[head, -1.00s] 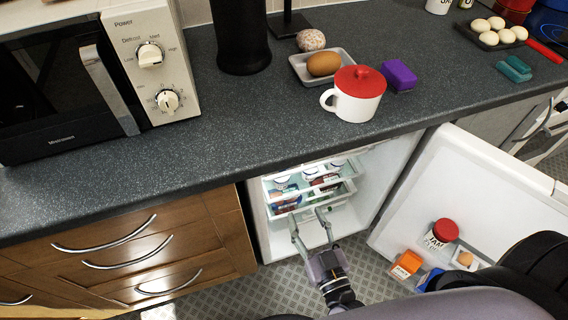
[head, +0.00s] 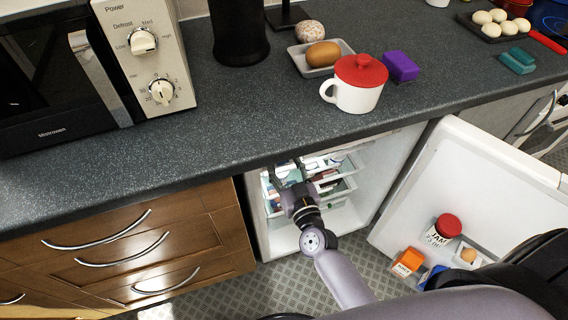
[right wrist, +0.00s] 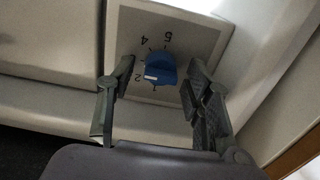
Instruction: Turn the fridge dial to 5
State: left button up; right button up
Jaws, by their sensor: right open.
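The fridge dial (right wrist: 161,68) is a blue knob on a pale panel (right wrist: 195,40) with dark numbers, in the right wrist view. Its white mark is on the lower left side, near the 2. The 4 and 5 are above it. My right gripper (right wrist: 161,82) is open, with one finger left of the dial and one right of it. I see no contact with the dial. In the head view my right gripper (head: 287,176) is inside the open fridge (head: 345,215), at its upper left; the dial is hidden there. My left gripper is not in view.
The counter (head: 240,125) overhangs the fridge. The open fridge door (head: 480,185) is at the right, with a jam jar (head: 443,230) and an orange box (head: 407,262) on it. Shelves with items (head: 330,180) are beside my gripper. Wooden drawers (head: 130,250) stand left of the fridge.

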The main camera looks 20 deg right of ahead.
grip_shut()
dwell(0.6)
jog(key=m, duration=1.8)
jog(key=shift+d+f, duration=0.15)
jog(key=shift+f, duration=0.05)
dwell(0.6)
